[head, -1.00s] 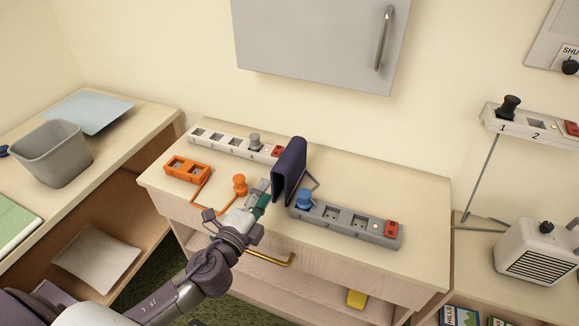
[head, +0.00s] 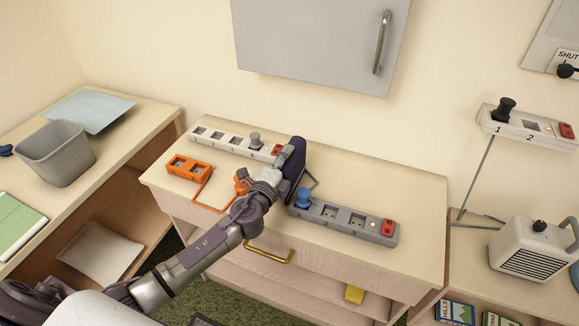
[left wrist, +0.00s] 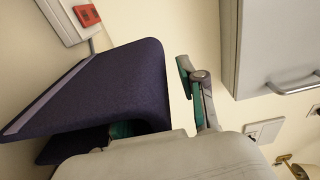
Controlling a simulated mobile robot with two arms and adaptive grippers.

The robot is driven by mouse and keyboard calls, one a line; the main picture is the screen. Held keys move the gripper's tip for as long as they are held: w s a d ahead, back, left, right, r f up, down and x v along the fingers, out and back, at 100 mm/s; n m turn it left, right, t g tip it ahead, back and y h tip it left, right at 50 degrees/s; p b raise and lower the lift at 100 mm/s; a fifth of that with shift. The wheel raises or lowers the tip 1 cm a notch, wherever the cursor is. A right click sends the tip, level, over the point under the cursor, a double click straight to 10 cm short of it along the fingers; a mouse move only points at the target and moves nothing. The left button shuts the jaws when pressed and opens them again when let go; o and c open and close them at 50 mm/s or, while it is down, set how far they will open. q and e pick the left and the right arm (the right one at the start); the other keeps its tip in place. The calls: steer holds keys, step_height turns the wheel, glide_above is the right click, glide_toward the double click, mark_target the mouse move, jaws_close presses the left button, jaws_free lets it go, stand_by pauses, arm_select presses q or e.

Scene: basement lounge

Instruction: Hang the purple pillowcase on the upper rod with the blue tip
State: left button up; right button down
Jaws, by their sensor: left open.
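The dark purple pillowcase (head: 295,160) is a folded cloth standing upright above the middle of the cabinet top, mostly behind my left gripper (head: 277,167) in the head view. In the left wrist view the pillowcase (left wrist: 105,85) hangs as a fold with a pale stripe along one edge. My left gripper is open, right at the cloth. One green-padded finger shows clear of the cloth; green of the other shows at the fold's opening. A thin grey wire frame (head: 312,181) shows beside the cloth. I cannot make out a blue tip on a rod. My right gripper is not in view.
A white power strip (head: 222,140), an orange socket block (head: 187,169) and a grey strip (head: 345,222) with a blue plug (head: 303,198) crowd the cabinet top. A grey wall cabinet (head: 315,45) hangs above. The cabinet top's back right is clear.

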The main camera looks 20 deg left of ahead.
arm_select(q)
steer(key=shift+c, duration=0.2)
jaws_close()
stand_by(0.3)
